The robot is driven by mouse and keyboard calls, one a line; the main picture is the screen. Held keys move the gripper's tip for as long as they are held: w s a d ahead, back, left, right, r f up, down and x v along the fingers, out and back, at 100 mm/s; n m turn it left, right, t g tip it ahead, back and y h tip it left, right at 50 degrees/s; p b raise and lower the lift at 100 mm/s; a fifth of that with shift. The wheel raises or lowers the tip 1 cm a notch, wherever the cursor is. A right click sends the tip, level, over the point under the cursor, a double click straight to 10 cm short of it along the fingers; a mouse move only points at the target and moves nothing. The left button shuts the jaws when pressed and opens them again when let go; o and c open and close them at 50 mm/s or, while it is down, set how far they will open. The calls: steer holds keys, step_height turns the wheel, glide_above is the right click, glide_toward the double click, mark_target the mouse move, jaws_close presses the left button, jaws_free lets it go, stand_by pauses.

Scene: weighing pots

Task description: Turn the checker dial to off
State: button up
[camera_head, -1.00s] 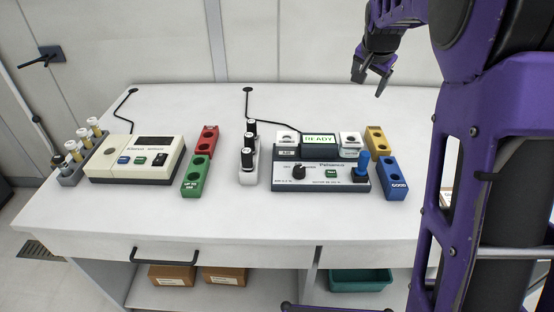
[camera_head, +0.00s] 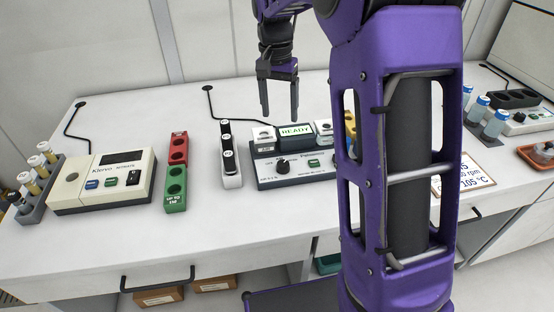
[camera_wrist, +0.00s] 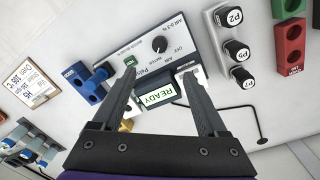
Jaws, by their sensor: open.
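The checker (camera_head: 295,165) is a grey and dark blue box on the white bench, with a lit screen (camera_head: 296,131) reading READY. Its black round dial (camera_head: 282,163) is on the left of the front panel. In the wrist view the dial (camera_wrist: 159,44) shows beyond my fingertips, with OFF and AIR labels printed near it; its exact pointer setting is too small to tell. My gripper (camera_head: 279,112) is open and empty, above and behind the checker, apart from it. In the wrist view my gripper's fingers (camera_wrist: 160,70) straddle the screen in the picture. My arm hides the checker's right part.
A rack of black-capped vials (camera_head: 230,160) stands just left of the checker. A red and green block (camera_head: 176,175), a Klervo meter (camera_head: 105,180) and a vial rack (camera_head: 38,185) are further left. A blue block (camera_wrist: 84,82) sits by the checker's other side.

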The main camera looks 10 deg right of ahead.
mark_target(283, 163)
steer(key=f, duration=0.5)
steer(key=f+b, duration=0.1)
steer(key=f, duration=0.5)
steer(key=d+f+b, duration=0.1)
steer(key=f, duration=0.4)
steer(key=shift+s+f, duration=0.25)
steer(key=shift+s, duration=0.05)
steer(key=shift+c, duration=0.3)
jaws_close()
